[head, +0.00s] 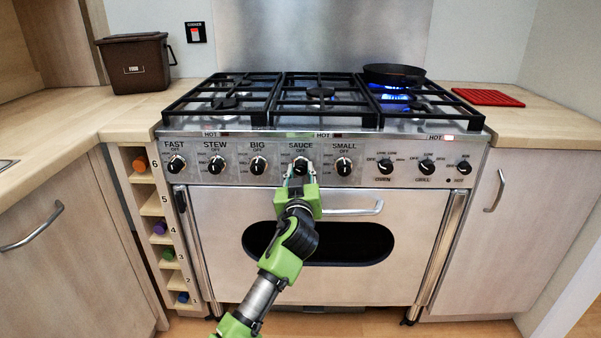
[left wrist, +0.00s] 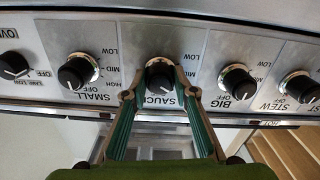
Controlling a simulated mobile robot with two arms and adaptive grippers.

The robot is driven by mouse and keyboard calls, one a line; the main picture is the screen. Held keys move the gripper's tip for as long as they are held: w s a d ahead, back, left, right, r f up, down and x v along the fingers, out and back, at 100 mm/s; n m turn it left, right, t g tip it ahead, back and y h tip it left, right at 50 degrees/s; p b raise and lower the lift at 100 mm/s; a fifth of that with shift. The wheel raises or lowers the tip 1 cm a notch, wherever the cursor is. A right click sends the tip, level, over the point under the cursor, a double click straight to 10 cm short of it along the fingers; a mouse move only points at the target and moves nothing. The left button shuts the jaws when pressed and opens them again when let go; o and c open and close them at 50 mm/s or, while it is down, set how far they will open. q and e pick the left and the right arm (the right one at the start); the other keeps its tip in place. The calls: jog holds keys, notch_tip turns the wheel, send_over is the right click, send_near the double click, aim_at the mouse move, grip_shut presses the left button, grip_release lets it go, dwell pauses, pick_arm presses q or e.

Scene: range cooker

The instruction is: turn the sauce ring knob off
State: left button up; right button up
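The sauce knob (head: 300,167) is black and sits in the middle of the row on the steel control panel, under the label SAUCE OFF. My left gripper (head: 300,172) is at it, with one finger on each side. In the left wrist view the fingertips (left wrist: 162,84) close in on both sides of the sauce knob (left wrist: 160,75) and appear to touch it. Its pointer is partly hidden, so I cannot tell its exact angle. A blue flame (head: 392,97) burns under the pan at the right of the hob. My right gripper is not in view.
The small knob (head: 344,166) and big knob (head: 258,165) flank the sauce knob closely. A black pan (head: 394,74) stands on the right burner. The oven door handle (head: 350,209) runs below the panel. A red mat (head: 488,97) lies on the right counter.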

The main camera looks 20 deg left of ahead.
pick_arm(q)
jog(key=shift+m, duration=0.4)
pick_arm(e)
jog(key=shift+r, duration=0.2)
pick_arm(q)
jog(key=shift+m+p, duration=0.75)
jog(key=shift+m, duration=0.65)
jog(key=m+p, duration=0.4)
jog(key=m, duration=0.3)
jog(key=shift+m, duration=0.8)
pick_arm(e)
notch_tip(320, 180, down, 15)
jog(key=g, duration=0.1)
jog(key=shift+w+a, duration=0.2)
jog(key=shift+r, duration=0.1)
pick_arm(q)
jog(key=o, duration=1.1)
